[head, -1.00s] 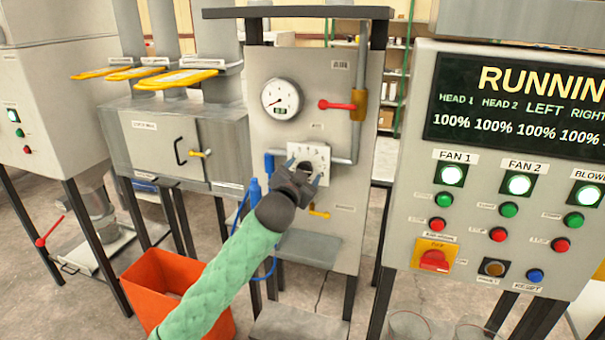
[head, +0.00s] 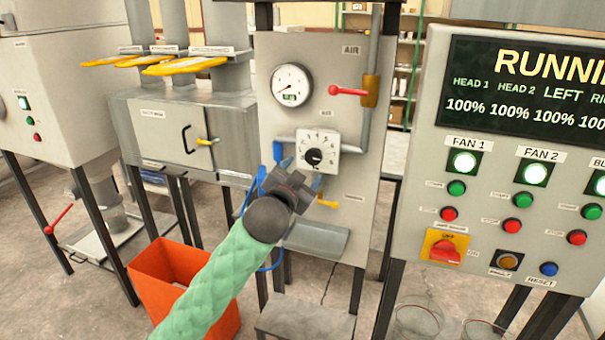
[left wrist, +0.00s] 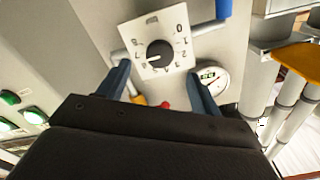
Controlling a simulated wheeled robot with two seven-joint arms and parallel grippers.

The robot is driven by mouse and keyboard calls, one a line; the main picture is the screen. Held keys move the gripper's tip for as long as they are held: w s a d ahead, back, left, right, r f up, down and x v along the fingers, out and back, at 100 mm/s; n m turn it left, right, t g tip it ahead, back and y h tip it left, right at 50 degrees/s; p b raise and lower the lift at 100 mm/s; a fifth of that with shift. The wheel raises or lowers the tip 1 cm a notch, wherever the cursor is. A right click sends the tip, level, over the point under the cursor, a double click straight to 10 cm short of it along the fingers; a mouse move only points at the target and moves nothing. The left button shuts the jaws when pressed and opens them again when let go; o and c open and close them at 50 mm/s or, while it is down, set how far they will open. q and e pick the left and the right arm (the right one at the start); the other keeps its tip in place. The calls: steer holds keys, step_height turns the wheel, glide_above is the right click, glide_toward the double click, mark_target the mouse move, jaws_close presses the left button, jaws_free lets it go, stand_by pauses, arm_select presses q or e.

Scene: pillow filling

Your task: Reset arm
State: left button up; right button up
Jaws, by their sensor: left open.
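My left arm, in a green quilted sleeve, reaches in from the bottom left of the head view. Its gripper (head: 303,189) is open and empty, just below a white dial plate with a black knob (head: 314,157) on the grey air panel (head: 348,230). In the left wrist view the two blue-grey fingers (left wrist: 160,88) stand apart, with the knob (left wrist: 160,54) beyond and between them, not touched. My right gripper is not in view.
A control panel (head: 408,215) with lit buttons and a "RUNNING" screen (head: 540,92) stands at the right. A pressure gauge (head: 291,86) and a red lever (head: 348,90) sit above the dial. An orange bin (head: 150,270) stands below left.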

arm_select(q)
steer(key=s+a+f+n+g+y, duration=0.1)
steer(key=s+a+f+n+g, duration=0.15)
steer(key=f, duration=1.15)
steer(key=s+a+f+n+g+y, duration=0.1)
steer(key=s+a+f+g, duration=0.15)
steer(key=f, duration=1.15)
steer(key=s+a+f+n+g+y, duration=0.1)
steer(key=s+a+f+g+y, duration=0.15)
steer(key=f, duration=1.25)
steer(key=s+a+f+n+g, duration=0.1)
steer(key=s+a+f+g, duration=0.1)
steer(key=s+f, duration=0.7)
steer(key=s+a+f+n+g, duration=0.1)
steer(key=s+a+f+g, duration=0.1)
steer(key=s+f, duration=0.7)
steer(key=s+a+f+g, duration=0.1)
steer(key=s+f+g, duration=0.1)
steer(key=s+f, duration=0.5)
steer(key=s+a+f+n+g, duration=0.1)
steer(key=s+a+f+g, duration=0.1)
steer(key=s+f, duration=0.6)
steer(key=s, duration=0.6)
steer(key=shift+g+y, duration=0.25)
